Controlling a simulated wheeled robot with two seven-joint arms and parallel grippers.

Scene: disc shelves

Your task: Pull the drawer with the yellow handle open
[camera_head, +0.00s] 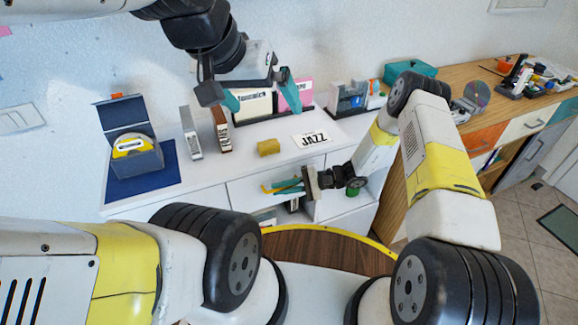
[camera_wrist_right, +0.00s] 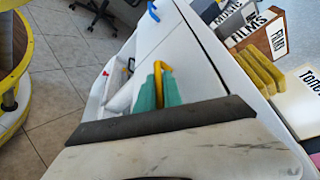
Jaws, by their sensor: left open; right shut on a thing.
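The white drawer (camera_head: 250,194) with the yellow handle (camera_head: 268,189) is in the front of the white shelf unit. In the right wrist view the yellow handle (camera_wrist_right: 161,69) sits between the teal fingers of my right gripper (camera_wrist_right: 158,88), which is shut on it. In the head view my right gripper (camera_head: 286,186) reaches this handle from the right, and its fingers partly hide the handle and drawer front. I cannot tell any gap around the drawer. My left gripper (camera_head: 262,102) is open and empty above the shelf top.
On the shelf top are a blue box with a yellow disc (camera_head: 131,145), a yellow block (camera_head: 268,147), a JAZZ card (camera_head: 311,139) and upright dividers. A blue handle (camera_wrist_right: 153,11) is on the neighbouring front. An open compartment lies below the drawer. A wooden desk (camera_head: 440,75) stands right.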

